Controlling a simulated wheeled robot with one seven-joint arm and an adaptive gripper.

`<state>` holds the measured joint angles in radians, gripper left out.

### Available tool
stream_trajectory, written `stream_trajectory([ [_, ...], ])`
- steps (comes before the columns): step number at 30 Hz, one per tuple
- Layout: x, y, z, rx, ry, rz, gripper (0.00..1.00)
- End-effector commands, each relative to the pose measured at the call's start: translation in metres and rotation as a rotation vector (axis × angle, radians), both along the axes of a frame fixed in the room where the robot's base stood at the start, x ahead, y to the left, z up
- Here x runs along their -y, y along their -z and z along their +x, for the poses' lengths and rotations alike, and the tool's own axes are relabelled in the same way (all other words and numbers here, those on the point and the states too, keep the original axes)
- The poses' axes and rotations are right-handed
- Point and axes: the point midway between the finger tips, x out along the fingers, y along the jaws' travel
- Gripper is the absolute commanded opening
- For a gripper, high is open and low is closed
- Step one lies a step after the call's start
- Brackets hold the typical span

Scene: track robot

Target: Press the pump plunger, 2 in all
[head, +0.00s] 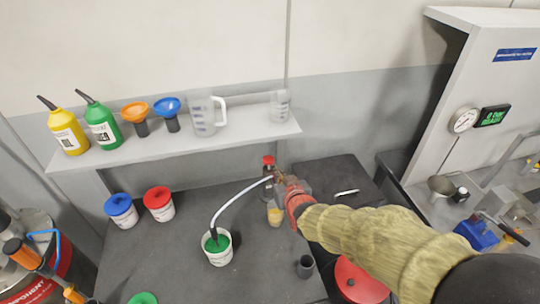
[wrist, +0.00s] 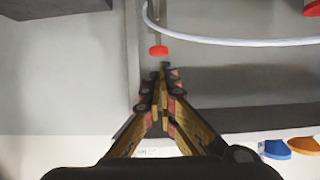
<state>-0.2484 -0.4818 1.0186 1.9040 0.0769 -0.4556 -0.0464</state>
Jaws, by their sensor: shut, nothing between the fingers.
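The pump's red plunger knob (head: 268,160) stands above a dark neck, just left of my gripper. A red knob (wrist: 158,50) also shows in the wrist view, just beyond my fingertips. A white hose (head: 238,201) curves from the pump to a white tub (head: 218,254) with green inside. My gripper (head: 277,178) is shut and empty, beside the pump head. In the wrist view my gripper (wrist: 163,70) has its fingertips together. I cannot tell whether they touch the knob. The lower pump is partly hidden by my gripper.
A shelf (head: 170,148) behind carries yellow and green bottles, two funnels, a jug (head: 203,116) and a beaker (head: 280,106). A small yellowish cup (head: 275,215) stands below my gripper. A dark cup (head: 305,266) stands in front.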

Motion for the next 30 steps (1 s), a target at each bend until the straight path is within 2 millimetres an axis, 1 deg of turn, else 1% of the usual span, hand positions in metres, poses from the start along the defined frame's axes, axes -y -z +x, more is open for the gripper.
stream_trajectory([
  [1,-0.001,-0.008,0.006,0.042,0.002,0.007,0.0],
  [4,-0.002,-0.024,0.015,0.114,0.005,0.02,0.0],
  [6,-0.002,-0.031,0.018,0.146,0.008,0.024,0.0],
  [9,-0.002,-0.037,0.02,0.167,0.009,0.027,0.0],
  [18,-0.002,-0.038,0.021,0.17,0.009,0.028,0.0],
  [22,-0.003,-0.036,0.026,0.169,0.009,0.028,0.0],
  [26,-0.006,-0.032,0.039,0.167,0.01,0.027,0.0],
  [30,-0.01,-0.025,0.062,0.166,0.01,0.027,0.0],
])
